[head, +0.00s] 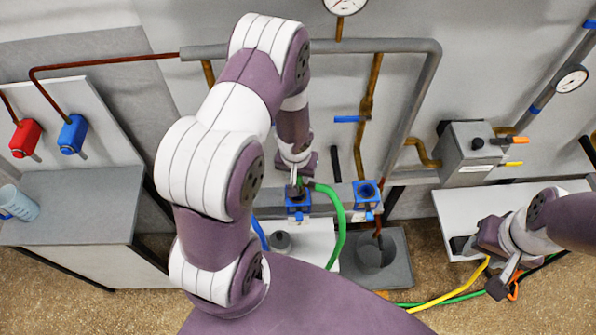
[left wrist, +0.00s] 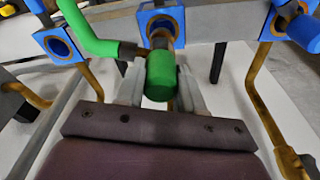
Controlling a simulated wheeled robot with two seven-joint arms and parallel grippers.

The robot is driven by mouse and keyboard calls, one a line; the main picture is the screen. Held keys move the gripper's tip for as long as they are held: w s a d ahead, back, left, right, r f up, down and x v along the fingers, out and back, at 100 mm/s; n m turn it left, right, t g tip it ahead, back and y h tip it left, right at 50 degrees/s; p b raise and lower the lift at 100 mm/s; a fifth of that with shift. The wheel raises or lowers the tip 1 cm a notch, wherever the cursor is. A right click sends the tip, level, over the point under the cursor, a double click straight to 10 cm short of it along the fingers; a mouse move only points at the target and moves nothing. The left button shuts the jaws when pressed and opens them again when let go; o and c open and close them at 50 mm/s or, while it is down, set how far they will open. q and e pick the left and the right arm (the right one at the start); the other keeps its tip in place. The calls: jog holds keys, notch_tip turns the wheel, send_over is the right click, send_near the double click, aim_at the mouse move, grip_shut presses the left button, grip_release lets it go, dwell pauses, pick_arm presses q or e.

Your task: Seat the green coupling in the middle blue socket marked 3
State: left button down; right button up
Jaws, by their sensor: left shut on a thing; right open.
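My left gripper (head: 296,176) is shut on the green coupling (left wrist: 160,76), with one finger on each side of it in the left wrist view. A green hose (head: 334,215) runs from the coupling. In the head view the coupling is just above a blue socket (head: 298,201). In the left wrist view its far end lines up with the middle blue socket (left wrist: 161,24) and overlaps its opening. I cannot tell whether the end is inside, and no number is readable. My right gripper (head: 504,282) is open, low at the right.
Another blue socket (head: 367,194) is to the right on the rail. A grey bin (head: 376,256) stands below. A yellow hose (head: 450,291) lies near my right gripper. Grey pipes and a grey valve box (head: 468,155) are at the wall. A bench (head: 75,205) holds a cup (head: 17,203).

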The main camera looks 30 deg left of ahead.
pick_arm(q)
jog(key=shift+s+f, duration=0.15)
jog(key=shift+f, duration=0.25)
jog(key=shift+f+b, duration=0.3)
jog(key=shift+b, duration=0.25)
jog(key=shift+w+f+b, duration=0.15)
jog(key=shift+f+b, duration=0.25)
jog(key=shift+f, duration=0.1)
jog(key=shift+w+f+b, duration=0.15)
jog(key=shift+f+b, duration=0.25)
jog(key=shift+f, duration=0.1)
jog(key=shift+s+f+b, duration=0.15)
jog(key=shift+f+b, duration=0.6)
jog(key=shift+b, duration=0.05)
jog(key=shift+f, duration=0.3)
jog(key=shift+r, duration=0.1)
jog(key=shift+f+b, duration=0.35)
jog(key=shift+b, duration=0.15)
jog(key=c, duration=0.6)
grip_release()
jog(key=shift+c, duration=0.2)
